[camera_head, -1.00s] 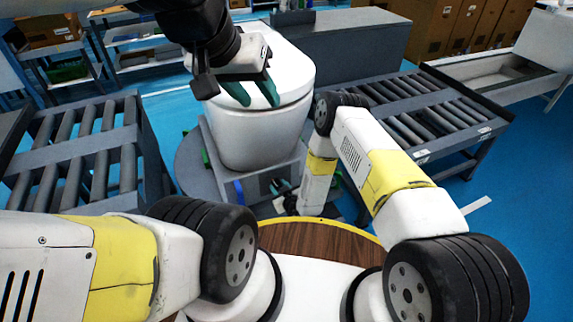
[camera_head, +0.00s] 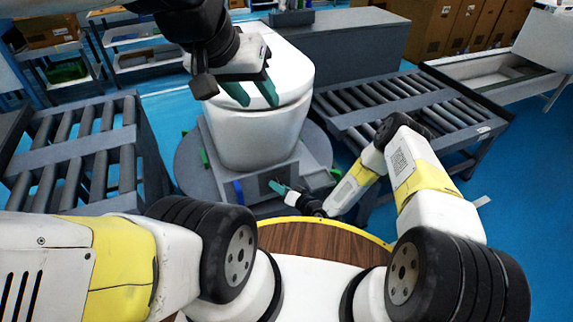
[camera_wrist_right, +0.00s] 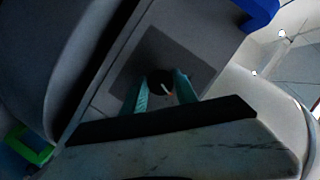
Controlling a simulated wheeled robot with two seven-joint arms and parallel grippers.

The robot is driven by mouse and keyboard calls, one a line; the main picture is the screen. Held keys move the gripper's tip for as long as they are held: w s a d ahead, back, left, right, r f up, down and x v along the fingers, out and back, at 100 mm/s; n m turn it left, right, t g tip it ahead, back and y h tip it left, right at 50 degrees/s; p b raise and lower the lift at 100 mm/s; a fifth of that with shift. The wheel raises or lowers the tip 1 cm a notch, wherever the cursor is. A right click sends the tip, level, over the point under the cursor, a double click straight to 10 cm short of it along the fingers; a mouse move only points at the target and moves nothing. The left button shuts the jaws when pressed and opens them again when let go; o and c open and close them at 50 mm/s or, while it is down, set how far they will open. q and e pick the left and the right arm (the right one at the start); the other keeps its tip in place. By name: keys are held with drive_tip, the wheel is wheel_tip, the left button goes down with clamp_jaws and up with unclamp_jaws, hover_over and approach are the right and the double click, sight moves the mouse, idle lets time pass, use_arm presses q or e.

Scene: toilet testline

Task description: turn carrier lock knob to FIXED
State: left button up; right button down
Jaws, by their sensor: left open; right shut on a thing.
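The carrier (camera_head: 231,195) is a grey block under the white toilet (camera_head: 255,135). The lock knob (camera_wrist_right: 160,83) is small, round and dark with a pale pointer mark; it sits on a dark square plate (camera_wrist_right: 190,48) on the carrier. My right gripper (camera_head: 280,187) is low at the carrier's front. In the right wrist view its teal fingers (camera_wrist_right: 160,90) are shut on the knob, one on each side. The knob's lettering cannot be read. My left gripper (camera_head: 249,93) is open and empty, teal fingers pointing down in front of the toilet's upper part.
A blue tab (camera_head: 239,191) and green tabs stand on the carrier's edges. Roller conveyors flank it at left (camera_head: 75,150) and right (camera_head: 405,110). My round wood-topped base lies just in front. Blue floor shows around the conveyors.

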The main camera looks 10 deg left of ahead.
drive_tip(key=shift+f+m+y, duration=0.1)
drive_tip(key=shift+m+y, duration=0.8)
drive_tip(key=shift+m, duration=0.8)
drive_tip(key=c, duration=0.9)
unclamp_jaws()
drive_tip(key=shift+c, duration=0.2)
drive_tip(key=f+v, duration=0.1)
drive_tip(key=v, duration=0.6)
drive_tip(key=shift+s+d+r, duration=0.25)
drive_tip(key=shift+d+r, duration=0.1)
drive_tip(key=shift+r, duration=0.2)
drive_tip(key=shift+w, duration=0.1)
